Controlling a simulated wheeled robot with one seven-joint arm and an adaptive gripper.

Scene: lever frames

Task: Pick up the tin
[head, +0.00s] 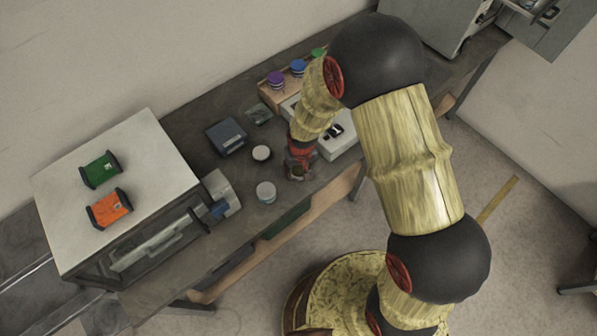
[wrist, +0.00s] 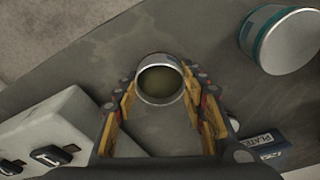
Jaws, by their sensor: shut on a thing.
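A small open-topped metal tin (wrist: 160,80) is between the fingers of my gripper (wrist: 162,92) in the wrist view. Its round rim and dull olive inside face the camera. My gripper is shut on it, with a yellow and dark finger on each side. In the head view my gripper (head: 298,170) is low over the front part of the bench, and the tin is mostly hidden by it. I cannot tell whether the tin touches the bench.
A pale tin with a teal band (wrist: 285,42) stands close by; it also shows in the head view (head: 265,192). Another white-topped round container (head: 261,153) is behind it. A white device with switches (wrist: 62,140) and a dark blue box (head: 227,137) flank the gripper.

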